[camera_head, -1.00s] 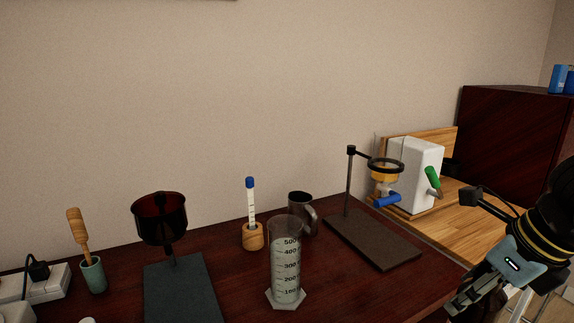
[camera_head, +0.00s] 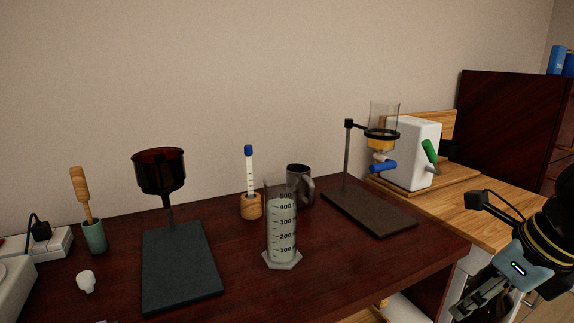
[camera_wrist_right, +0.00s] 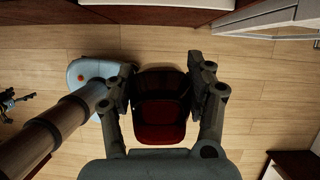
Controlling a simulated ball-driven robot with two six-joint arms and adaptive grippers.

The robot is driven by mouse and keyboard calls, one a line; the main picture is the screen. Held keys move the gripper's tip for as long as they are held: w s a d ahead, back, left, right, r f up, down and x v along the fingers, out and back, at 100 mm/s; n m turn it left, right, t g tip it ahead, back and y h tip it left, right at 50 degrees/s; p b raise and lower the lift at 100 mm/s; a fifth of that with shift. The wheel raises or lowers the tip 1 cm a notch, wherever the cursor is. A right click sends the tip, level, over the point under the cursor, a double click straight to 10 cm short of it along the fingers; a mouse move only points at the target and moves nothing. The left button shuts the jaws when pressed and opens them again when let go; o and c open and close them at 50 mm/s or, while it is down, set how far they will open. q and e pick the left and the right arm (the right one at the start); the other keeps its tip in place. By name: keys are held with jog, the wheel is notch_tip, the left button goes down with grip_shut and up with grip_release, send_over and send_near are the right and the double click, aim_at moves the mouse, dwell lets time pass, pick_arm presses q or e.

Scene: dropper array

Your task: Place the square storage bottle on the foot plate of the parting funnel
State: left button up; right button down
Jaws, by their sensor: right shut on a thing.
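The parting funnel (camera_head: 383,120) is a clear glass cylinder with amber liquid and a blue stopcock, held in a ring on a post. Its dark brown foot plate (camera_head: 368,213) lies at the right end of the dark table, with its upper face bare. My right gripper (camera_wrist_right: 160,100) is shut on a dark red, see-through square bottle (camera_wrist_right: 160,118), held over the floor in the right wrist view. In the head view this gripper (camera_head: 468,308) is at the lower right, off the table's edge, and the bottle cannot be made out there. My left gripper is not in view.
A graduated cylinder (camera_head: 281,230) stands left of the foot plate, with a dark mug (camera_head: 300,184) and a thermometer in a wooden holder (camera_head: 250,207) behind it. Another stand (camera_head: 180,275) holds a dark funnel. A white box (camera_head: 413,152) stands behind the foot plate.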

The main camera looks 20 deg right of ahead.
notch_tip(320, 180, down, 8)
jog(key=b, duration=0.6)
jog(key=shift+r, duration=0.1)
